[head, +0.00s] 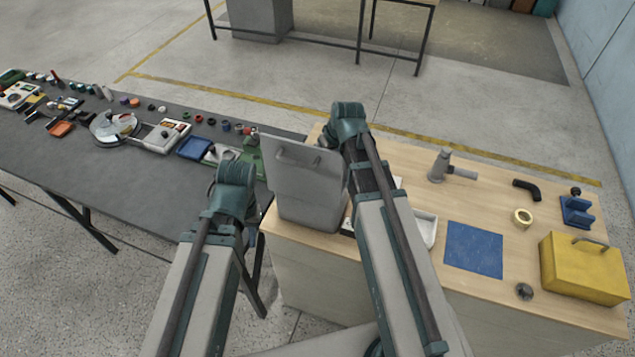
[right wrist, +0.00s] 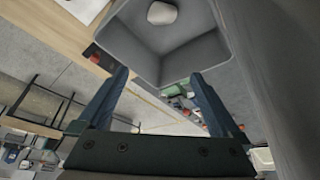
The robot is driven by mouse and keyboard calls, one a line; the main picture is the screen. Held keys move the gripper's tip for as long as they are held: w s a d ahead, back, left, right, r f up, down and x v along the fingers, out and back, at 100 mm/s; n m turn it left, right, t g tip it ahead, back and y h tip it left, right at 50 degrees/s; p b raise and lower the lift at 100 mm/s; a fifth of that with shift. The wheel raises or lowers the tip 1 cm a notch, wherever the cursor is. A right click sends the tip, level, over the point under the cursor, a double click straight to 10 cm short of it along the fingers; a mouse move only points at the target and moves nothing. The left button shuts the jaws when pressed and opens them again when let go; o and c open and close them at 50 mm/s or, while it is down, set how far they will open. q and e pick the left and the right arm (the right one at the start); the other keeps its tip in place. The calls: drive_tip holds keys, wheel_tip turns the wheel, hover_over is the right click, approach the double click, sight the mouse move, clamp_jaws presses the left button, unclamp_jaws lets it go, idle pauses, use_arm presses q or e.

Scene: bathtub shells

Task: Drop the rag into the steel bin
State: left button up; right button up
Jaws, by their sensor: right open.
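In the right wrist view I look into the open bin (right wrist: 165,55). A pale, rounded lump that looks like the rag (right wrist: 162,12) lies inside it. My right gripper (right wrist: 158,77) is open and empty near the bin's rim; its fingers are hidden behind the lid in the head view. My left gripper (head: 238,168) is left of the lid; whether its fingers touch the lid or are open is unclear.
A blue square mat (head: 474,249), a yellow box (head: 583,268), a tape roll (head: 522,217), a grey fitting (head: 440,166) and a blue tool (head: 577,209) occupy the bench's right part. A dark table (head: 90,180) with many small items stands left.

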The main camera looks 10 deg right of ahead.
use_arm(q)
wheel_tip(320, 180, up, 6)
drive_tip(key=p, duration=0.4)
drive_tip(key=shift+f, duration=0.1)
use_arm(e)
drive_tip(key=v, duration=0.6)
drive_tip(key=shift+r, duration=0.1)
use_arm(q)
drive_tip(key=shift+d, duration=0.1)
use_arm(e)
drive_tip(key=shift+s, duration=0.1)
